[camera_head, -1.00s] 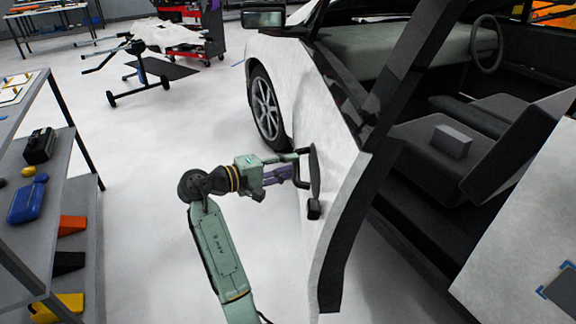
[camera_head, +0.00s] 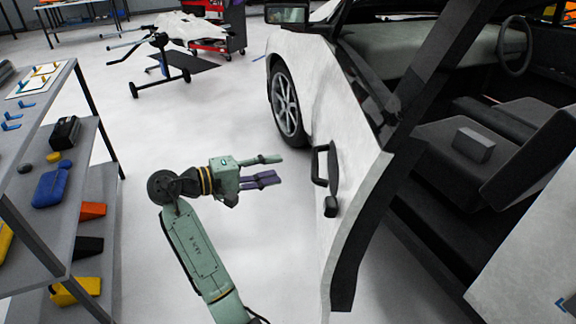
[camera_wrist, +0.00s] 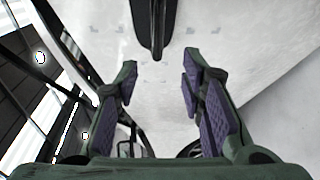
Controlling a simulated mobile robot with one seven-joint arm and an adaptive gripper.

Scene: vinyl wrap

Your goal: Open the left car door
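The white car door (camera_head: 345,215) stands swung out from the car body, with the seats and cabin showing behind it. Its black handle (camera_head: 322,165) is on the outer face. My gripper (camera_head: 280,169) is open and empty, to the left of the handle and apart from it. In the wrist view the two purple-padded fingers (camera_wrist: 159,85) are spread wide, and a black part, likely the handle (camera_wrist: 154,28), shows beyond them at the top.
A grey shelf unit (camera_head: 72,150) with a blue case and colored bins stands at the left. The car's front wheel (camera_head: 287,103) is beyond the door. A wheeled stand (camera_head: 160,75) is further back. The floor between shelf and door is clear.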

